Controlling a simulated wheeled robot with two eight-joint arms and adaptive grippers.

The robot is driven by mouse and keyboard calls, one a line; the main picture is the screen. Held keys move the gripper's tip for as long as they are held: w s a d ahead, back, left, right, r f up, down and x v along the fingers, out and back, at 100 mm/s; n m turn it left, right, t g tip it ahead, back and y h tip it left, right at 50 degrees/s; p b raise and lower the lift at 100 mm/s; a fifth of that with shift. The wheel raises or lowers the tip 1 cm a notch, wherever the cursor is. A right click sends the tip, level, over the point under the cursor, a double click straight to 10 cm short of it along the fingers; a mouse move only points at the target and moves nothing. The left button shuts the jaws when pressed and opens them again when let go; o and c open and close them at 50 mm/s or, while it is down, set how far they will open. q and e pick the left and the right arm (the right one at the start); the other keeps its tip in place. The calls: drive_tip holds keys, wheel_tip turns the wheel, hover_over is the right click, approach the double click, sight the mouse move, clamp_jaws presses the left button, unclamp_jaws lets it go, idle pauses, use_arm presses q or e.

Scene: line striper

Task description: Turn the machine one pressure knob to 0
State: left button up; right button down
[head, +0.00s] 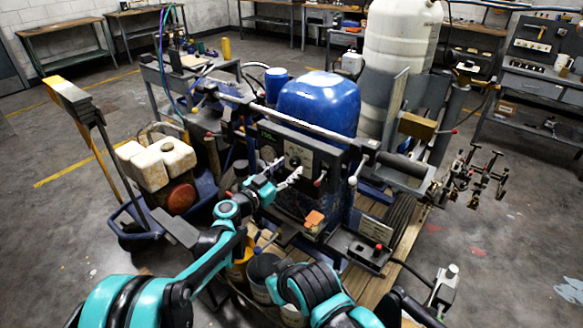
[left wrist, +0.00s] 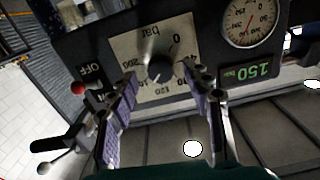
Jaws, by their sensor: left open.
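The pressure knob (left wrist: 158,70) is a dark round knob on a pale scale plate (left wrist: 125,45) marked "bar" with numbers around it. The view is rolled, so the numbers look turned over. My left gripper (left wrist: 160,80) is open, its two purple-padded fingers spread to either side of the knob. I cannot tell whether they touch it. A green display (left wrist: 250,71) beside the plate reads 150 bar. In the head view, my left gripper (head: 287,181) is at the front of the machine's dark panel (head: 325,165).
A round gauge (left wrist: 250,20) sits beside the scale plate. A red-tipped lever (left wrist: 78,88) is near the OFF mark.

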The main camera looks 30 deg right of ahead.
sight(295, 162)
use_arm(q)
drive_tip(key=shift+x, duration=1.25)
clamp_jaws()
